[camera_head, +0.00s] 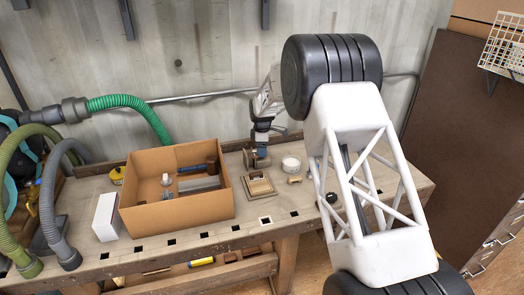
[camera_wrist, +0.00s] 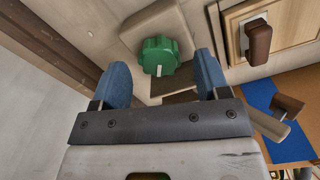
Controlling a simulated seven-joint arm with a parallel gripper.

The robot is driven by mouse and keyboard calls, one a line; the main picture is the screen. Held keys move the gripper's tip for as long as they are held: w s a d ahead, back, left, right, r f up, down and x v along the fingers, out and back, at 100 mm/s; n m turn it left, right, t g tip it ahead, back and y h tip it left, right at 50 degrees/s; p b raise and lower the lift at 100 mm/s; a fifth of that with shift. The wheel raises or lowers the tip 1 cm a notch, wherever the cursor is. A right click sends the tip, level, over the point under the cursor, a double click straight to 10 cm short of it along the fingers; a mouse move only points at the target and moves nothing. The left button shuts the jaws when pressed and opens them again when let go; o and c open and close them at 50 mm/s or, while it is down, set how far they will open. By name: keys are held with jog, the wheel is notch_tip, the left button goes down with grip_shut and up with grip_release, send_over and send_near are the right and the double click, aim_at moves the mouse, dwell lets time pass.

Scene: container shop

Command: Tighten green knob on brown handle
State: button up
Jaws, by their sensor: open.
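The green knob (camera_wrist: 159,56) has a lobed rim and a small white mark on its face. In the wrist view it sits on a beige block (camera_wrist: 160,27) at the top middle. My gripper (camera_wrist: 163,72) is open, with one blue finger to the left of the knob and one to its right. A gap shows on both sides, and I cannot tell how far the fingertips are from it in depth. A brown handle-like piece (camera_wrist: 257,42) stands on a pale plate at the upper right. In the head view my gripper (camera_head: 256,155) is low over the bench and hides the knob.
On the wooden bench (camera_head: 265,225) a cardboard box (camera_head: 178,208) with tools stands left of my gripper. A small wooden tray (camera_head: 259,186) and a white round container (camera_head: 291,164) are close by. A blue board (camera_wrist: 262,94) lies lower right in the wrist view.

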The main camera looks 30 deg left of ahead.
jog(key=shift+r, duration=3.15)
jog(key=shift+f, duration=3.9)
jog(key=c, duration=0.9)
jog(key=shift+c, duration=0.2)
